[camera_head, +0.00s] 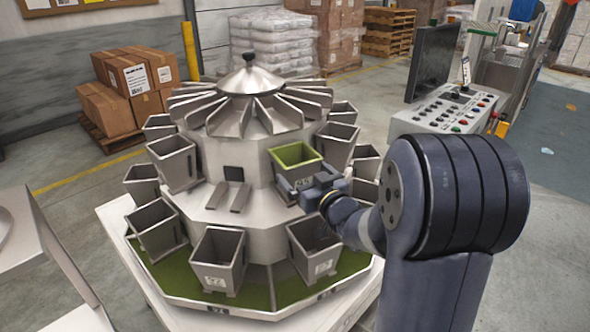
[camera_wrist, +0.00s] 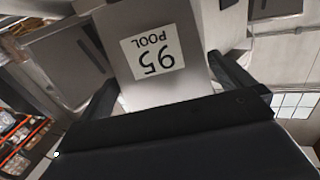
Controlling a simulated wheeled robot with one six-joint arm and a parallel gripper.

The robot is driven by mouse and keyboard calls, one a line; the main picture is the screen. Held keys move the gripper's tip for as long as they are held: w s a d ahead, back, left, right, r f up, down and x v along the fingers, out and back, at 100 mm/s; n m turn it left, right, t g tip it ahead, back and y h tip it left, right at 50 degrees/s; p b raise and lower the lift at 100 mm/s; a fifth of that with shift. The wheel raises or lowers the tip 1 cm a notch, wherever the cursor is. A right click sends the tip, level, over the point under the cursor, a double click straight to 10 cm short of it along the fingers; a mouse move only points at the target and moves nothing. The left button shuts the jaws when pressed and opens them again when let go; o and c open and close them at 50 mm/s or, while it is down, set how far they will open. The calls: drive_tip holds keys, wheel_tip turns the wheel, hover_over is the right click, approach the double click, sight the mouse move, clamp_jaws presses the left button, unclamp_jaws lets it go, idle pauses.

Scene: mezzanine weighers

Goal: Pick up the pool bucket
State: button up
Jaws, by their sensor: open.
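The pool bucket (camera_head: 296,157) is a grey metal bucket with a green inside, on the right front side of the weigher's central body. In the wrist view the bucket (camera_wrist: 192,88) fills the middle and bears a white label reading POOL and 95, upside down. My gripper (camera_head: 313,184) is at the bucket's outer face. In the wrist view my open gripper (camera_wrist: 172,88) has one finger on each side of the bucket. I cannot tell whether the fingers touch it. The bucket's lower part is hidden by my gripper in the head view.
The weigher (camera_head: 243,157) carries several other grey buckets, including two at the front (camera_head: 219,262) (camera_head: 313,248) below my gripper. An empty two-pronged bracket (camera_head: 234,190) is left of the pool bucket. A control panel (camera_head: 448,117) with a monitor (camera_head: 433,62) stands at the right.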

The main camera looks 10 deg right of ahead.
sight(288, 157)
drive_tip(key=p+x, duration=0.1)
drive_tip(key=x, duration=0.4)
drive_tip(key=shift+s+a+r, duration=0.1)
drive_tip(key=shift+c, duration=0.2)
drive_tip(key=c, duration=0.9)
drive_tip(key=shift+r, duration=0.1)
drive_tip(key=shift+c, duration=0.4)
